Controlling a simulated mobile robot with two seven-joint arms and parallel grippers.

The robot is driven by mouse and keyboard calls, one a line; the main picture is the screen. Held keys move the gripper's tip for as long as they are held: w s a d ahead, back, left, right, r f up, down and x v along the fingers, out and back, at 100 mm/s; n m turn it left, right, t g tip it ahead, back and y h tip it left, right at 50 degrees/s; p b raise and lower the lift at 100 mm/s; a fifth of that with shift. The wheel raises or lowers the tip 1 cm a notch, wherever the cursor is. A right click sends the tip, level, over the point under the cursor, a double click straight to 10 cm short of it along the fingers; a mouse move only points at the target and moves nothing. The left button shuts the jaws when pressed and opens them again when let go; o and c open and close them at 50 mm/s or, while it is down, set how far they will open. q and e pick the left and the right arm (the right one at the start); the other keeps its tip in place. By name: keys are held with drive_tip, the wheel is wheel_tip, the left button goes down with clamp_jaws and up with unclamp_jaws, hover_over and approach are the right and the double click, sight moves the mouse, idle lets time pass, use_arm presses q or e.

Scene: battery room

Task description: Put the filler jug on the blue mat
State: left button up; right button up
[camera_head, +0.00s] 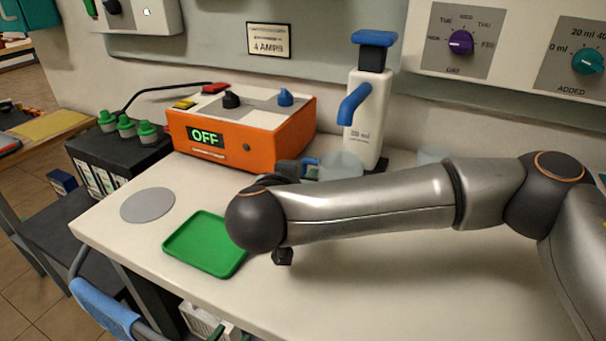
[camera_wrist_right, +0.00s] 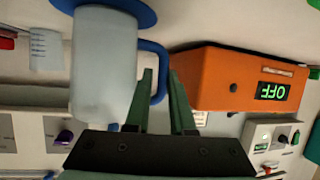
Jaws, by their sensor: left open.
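The filler jug (camera_wrist_right: 103,70), whitish and see-through with a blue handle (camera_wrist_right: 157,75), stands out in the right wrist view, which is upside down. In the head view its upper part (camera_head: 341,164) shows above my arm. The round blue mat (camera_wrist_right: 125,8) lies at the jug's base in the wrist view; I cannot tell if they touch. My arm hides the mat in the head view. My right gripper (camera_wrist_right: 160,80) has its green fingers close together on either side of the handle and looks shut on it. My left gripper is not in view.
An orange charger (camera_head: 250,130) reading OFF stands behind left. A white pump bottle (camera_head: 368,115) is behind the jug, and a clear beaker (camera_head: 432,155) is to its right. A green tray (camera_head: 200,245) and grey disc (camera_head: 147,205) lie front left. The table's front is clear.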

drive_tip(key=shift+o, duration=1.4)
use_arm(q)
drive_tip(key=shift+s+f, duration=0.1)
use_arm(e)
drive_tip(key=shift+r, duration=0.15)
drive_tip(key=shift+s+a+r, duration=0.1)
drive_tip(key=shift+s+r, duration=0.05)
drive_tip(key=shift+s, duration=0.1)
use_arm(q)
drive_tip(key=shift+s+f+n+g+y+p, duration=0.15)
drive_tip(key=shift+s+f+g, duration=0.25)
drive_tip(key=shift+f, duration=0.45)
drive_tip(key=shift+s+f+n+g+y+p, duration=0.15)
drive_tip(key=shift+s+f+g, duration=0.3)
drive_tip(key=shift+f, duration=0.35)
drive_tip(key=shift+s+f+g+p, duration=0.15)
drive_tip(key=shift+s+f+g, duration=0.25)
drive_tip(key=shift+f, duration=0.45)
use_arm(e)
drive_tip(key=v, duration=1.1)
drive_tip(key=shift+s, duration=0.2)
drive_tip(key=shift+r, duration=0.1)
